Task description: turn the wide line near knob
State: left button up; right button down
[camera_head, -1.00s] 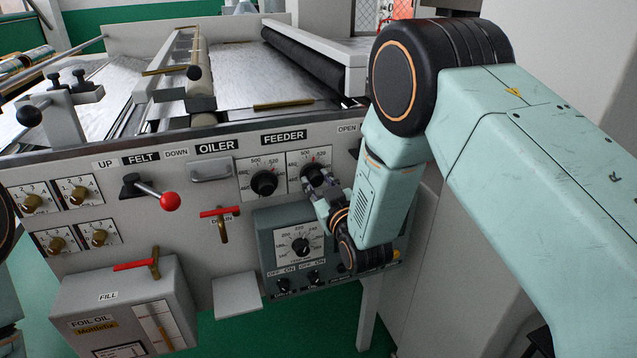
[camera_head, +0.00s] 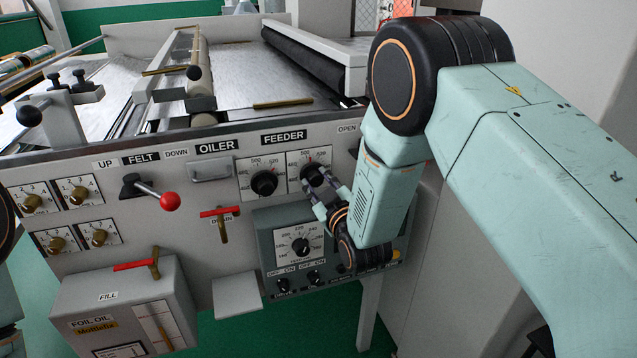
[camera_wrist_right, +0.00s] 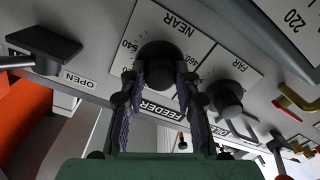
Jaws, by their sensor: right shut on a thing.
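The near knob (camera_wrist_right: 165,62) is round and black on a white dial plate marked NEAR in the right wrist view. In the head view it is the right-hand knob (camera_head: 313,174) of the two under the FEEDER label. My right gripper (camera_head: 320,186) reaches it from below right. In the wrist view its two fingers (camera_wrist_right: 160,82) lie on either side of the knob, shut on it. The fingers partly cover the dial scale, and the knob's pointer is not clear. My left gripper is out of view.
The far knob (camera_wrist_right: 229,94) sits close beside the near knob. A grey control box (camera_head: 262,235) with a dial and switches juts out below. A black handle (camera_wrist_right: 45,42) by the OPEN label is on the other side. A red-ended lever (camera_head: 168,201) sticks out further left.

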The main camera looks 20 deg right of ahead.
jog(key=c, duration=1)
grip_release()
jog(key=shift+r, duration=0.1)
jog(key=s, duration=1.2)
jog(key=shift+d+r, duration=0.1)
jog(key=shift+d, duration=0.25)
jog(key=s+d+f+m+g, duration=0.2)
jog(key=s+f+m+g, duration=0.3)
jog(key=s+f+g, duration=0.95)
jog(key=s+f, duration=0.3)
jog(key=s, duration=0.3)
jog(key=s+f+m+g, duration=0.1)
jog(key=s+f, duration=0.3)
jog(key=s, duration=0.4)
jog(key=s+d+f+g+h, duration=0.1)
jog(key=s+f+g, duration=0.1)
jog(key=s+f, duration=0.2)
jog(key=shift+s+f+m, duration=0.15)
jog(key=shift+s+f, duration=0.05)
jog(key=shift+s, duration=0.65)
jog(key=shift+s+f+m, duration=0.15)
jog(key=shift+s, duration=0.7)
